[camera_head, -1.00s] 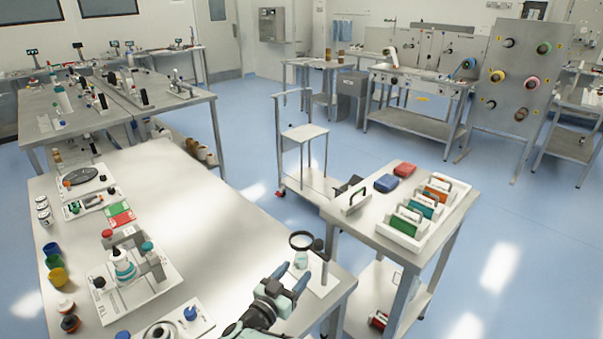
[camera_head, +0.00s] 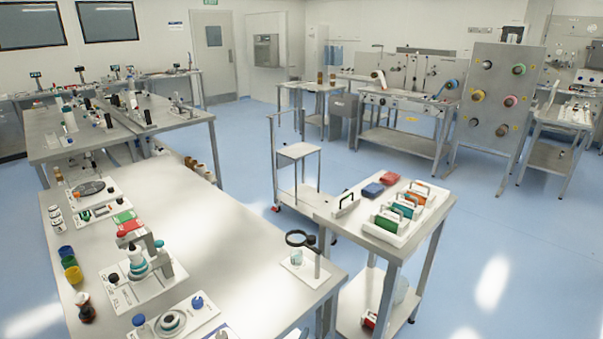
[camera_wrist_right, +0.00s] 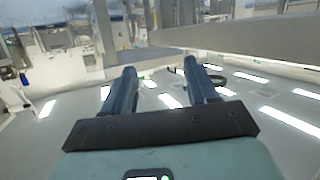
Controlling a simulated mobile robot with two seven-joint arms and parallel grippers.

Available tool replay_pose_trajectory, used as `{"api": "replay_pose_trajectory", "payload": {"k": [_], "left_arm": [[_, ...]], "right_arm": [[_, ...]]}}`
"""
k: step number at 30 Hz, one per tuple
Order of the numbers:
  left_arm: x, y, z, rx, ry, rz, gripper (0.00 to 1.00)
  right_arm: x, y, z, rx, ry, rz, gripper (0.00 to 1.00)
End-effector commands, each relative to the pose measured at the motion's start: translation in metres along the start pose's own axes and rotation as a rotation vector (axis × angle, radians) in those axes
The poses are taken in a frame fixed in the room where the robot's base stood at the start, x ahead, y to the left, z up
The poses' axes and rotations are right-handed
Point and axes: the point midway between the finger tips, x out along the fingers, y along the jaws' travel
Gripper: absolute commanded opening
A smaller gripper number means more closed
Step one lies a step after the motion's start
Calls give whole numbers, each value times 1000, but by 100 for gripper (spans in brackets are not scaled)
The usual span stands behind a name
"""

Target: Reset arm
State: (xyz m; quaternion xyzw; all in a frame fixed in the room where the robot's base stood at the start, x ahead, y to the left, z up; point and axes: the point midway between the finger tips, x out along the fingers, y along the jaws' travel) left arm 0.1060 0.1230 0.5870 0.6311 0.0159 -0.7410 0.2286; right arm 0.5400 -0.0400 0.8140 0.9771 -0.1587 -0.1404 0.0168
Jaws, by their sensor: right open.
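My right gripper (camera_wrist_right: 160,68) shows in the right wrist view with its two blue-grey fingers apart and nothing between them. Bright floor shows between and beyond the fingers. In the head view only a small dark tip of it (camera_head: 298,333) shows at the bottom edge, by the near edge of the long workbench (camera_head: 225,210). My left arm and left gripper are not in view.
A magnifier stand (camera_head: 314,270) stands on the bench's right corner. Right of it is a trolley table (camera_head: 345,228) with a tray of coloured holders (camera_head: 383,233). In the wrist view, a pale beam (camera_wrist_right: 240,35) crosses the upper right. The bench's middle is clear.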

Motion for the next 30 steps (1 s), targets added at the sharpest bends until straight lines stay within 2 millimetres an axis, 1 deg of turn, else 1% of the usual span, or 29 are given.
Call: {"api": "replay_pose_trajectory", "payload": {"k": [1,2,3,4,5,6,8,9,11,12,14,15,17,18,21,22,24,25,27,30], "left_arm": [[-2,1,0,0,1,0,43],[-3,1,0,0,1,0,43],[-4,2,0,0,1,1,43],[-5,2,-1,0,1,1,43],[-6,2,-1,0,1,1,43],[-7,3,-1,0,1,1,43],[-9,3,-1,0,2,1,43],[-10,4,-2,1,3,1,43],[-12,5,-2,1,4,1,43],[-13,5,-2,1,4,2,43],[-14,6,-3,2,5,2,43],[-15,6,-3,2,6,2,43],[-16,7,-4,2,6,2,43],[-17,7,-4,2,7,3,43],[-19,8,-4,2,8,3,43],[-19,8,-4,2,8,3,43],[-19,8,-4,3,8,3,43],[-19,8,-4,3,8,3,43],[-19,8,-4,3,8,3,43],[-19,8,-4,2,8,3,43]], "right_arm": [[4,20,34,-14,-83,-28,58],[4,29,54,-17,-134,-50,58],[1,41,81,-19,-206,-79,58],[-2,51,102,-17,-263,-98,58],[-8,62,122,-14,-322,-116,58],[-17,75,147,-7,-402,-139,58],[-37,95,184,10,-529,-169,58],[-54,107,207,24,-614,-188,58],[-83,125,238,50,-745,-210,58],[-105,137,256,71,-834,-222,58],[-141,152,278,106,-966,-239,58],[-165,161,290,129,-1049,-249,58],[-201,172,303,163,-1164,-260,58],[-223,178,308,185,-1232,-266,58],[-267,187,315,229,-1366,-278,58],[-276,189,316,239,-1396,-281,58],[-293,192,316,255,-1445,-286,58],[-298,192,316,260,-1460,-287,58],[-304,193,316,265,-1478,-290,58],[-306,193,317,266,-1482,-291,58]]}}
